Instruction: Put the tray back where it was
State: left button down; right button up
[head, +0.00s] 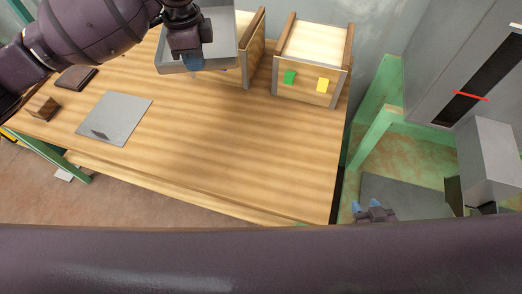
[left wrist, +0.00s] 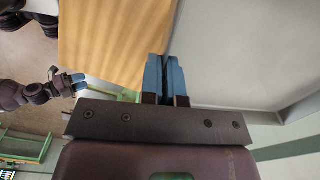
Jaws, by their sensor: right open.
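The grey metal tray (head: 222,28) is at the top of the head view, over the far part of the wooden table, partly hidden by my left gripper and cut off by the picture's edge. It fills the right of the left wrist view (left wrist: 245,50). My left gripper (head: 195,64) is at the tray's near side, its blue fingers (left wrist: 166,75) close together on the tray's edge. My right gripper (head: 374,209) is open and empty, low at the right, off the table's right edge; it also shows in the left wrist view (left wrist: 76,80).
A flat grey mat (head: 125,112) with a dark patch lies on the table (head: 230,150). A dark block (head: 76,78) and a brown block (head: 42,107) are left. A wooden bin (head: 303,88) with green and yellow tags stands at back; another (head: 251,62) is partly hidden. Mid-table is clear.

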pick_arm(q)
jog(key=m, duration=0.6)
jog(key=m+b, duration=0.4)
jog(key=m, duration=1.2)
send_over(218, 140)
notch_tip(218, 140, down, 15)
jog(key=shift+f, duration=0.65)
notch_tip(218, 140, down, 5)
jog(key=shift+r+b, duration=0.1)
jog(key=shift+b, duration=0.2)
jog(key=shift+w, duration=0.1)
jog(key=shift+f, duration=0.3)
jog(key=c, duration=1.4)
grip_release()
jog(key=shift+o, duration=0.2)
